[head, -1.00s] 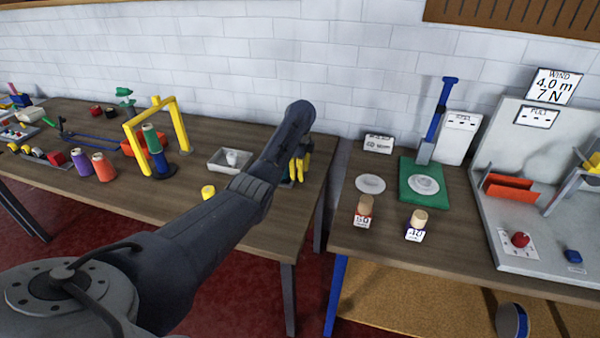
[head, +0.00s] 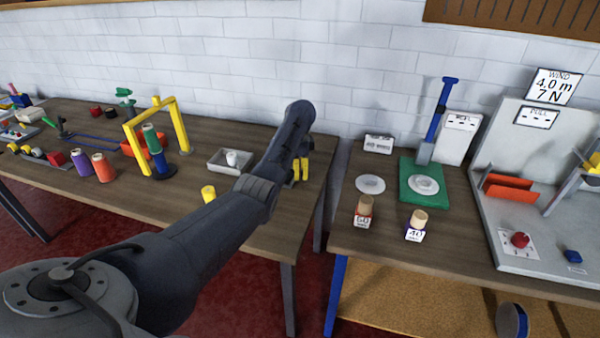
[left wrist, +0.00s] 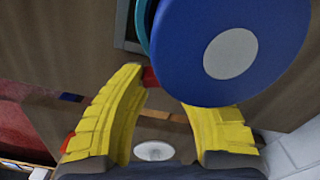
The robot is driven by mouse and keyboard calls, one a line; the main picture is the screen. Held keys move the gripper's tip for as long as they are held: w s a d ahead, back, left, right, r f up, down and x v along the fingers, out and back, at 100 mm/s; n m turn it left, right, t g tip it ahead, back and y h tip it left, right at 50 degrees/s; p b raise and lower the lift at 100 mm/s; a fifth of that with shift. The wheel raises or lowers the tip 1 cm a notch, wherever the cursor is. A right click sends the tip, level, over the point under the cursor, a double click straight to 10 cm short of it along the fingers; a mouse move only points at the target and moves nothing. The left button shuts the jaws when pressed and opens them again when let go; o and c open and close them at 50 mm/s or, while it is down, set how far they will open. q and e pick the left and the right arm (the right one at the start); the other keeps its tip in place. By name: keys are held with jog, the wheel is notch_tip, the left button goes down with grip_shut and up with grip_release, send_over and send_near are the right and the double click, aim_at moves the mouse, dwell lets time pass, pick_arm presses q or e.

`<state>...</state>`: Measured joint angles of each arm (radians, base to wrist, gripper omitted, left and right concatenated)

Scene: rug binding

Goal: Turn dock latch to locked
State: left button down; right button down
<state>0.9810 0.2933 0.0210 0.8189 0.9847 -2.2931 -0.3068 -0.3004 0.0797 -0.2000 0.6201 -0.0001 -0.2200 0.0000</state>
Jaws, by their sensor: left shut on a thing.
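In the head view my left gripper (head: 300,170) shows only as yellow fingers at the right end of the left table, mostly behind my own dark arm. In the left wrist view the gripper (left wrist: 168,92) has its yellow fingers around a short red bar (left wrist: 150,77), which shows between the fingertips. A large blue disc (left wrist: 270,50) with a grey centre covers part of the right fingertip and the bar's right end. A teal rim shows behind the disc. I cannot tell which part is the dock latch, or its position. My right gripper is in neither view.
A pale tray (head: 222,165) and a short yellow cylinder (head: 208,193) lie left of my arm. A yellow frame (head: 180,130) stands further left with thread cones. A gap separates this table from the right table (head: 350,235), which carries a green mat (head: 407,190).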

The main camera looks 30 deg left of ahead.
pick_arm(q)
jog(key=shift+n, duration=1.5)
jog(key=c, duration=1)
grip_release()
notch_tip(320, 180, up, 12)
